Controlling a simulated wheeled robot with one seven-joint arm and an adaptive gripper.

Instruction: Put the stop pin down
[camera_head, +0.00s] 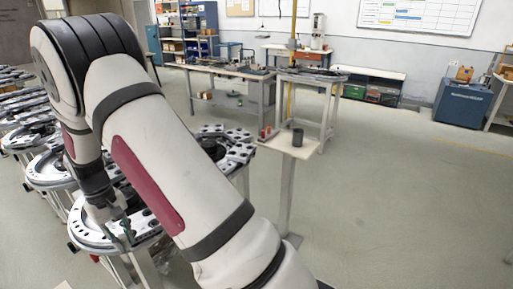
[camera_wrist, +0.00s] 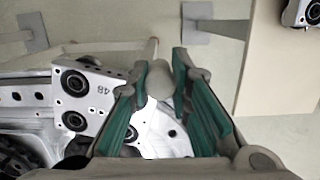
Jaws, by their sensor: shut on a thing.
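My gripper (camera_wrist: 168,75) shows in the wrist view with green-padded fingers. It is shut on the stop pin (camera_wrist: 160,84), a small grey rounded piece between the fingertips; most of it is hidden. In the head view my gripper (camera_head: 120,228) hangs low over the near ring-track station (camera_head: 92,238), partly hidden by my arm. I cannot tell whether the pin touches the fixture.
A small pedestal table (camera_head: 302,152) holds a dark grey cup (camera_head: 298,137) and small red pieces (camera_head: 265,133). More ring-track stations (camera_head: 50,168) stand along the left. Workbenches (camera_head: 235,72) line the back. The floor at right is clear (camera_head: 420,190).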

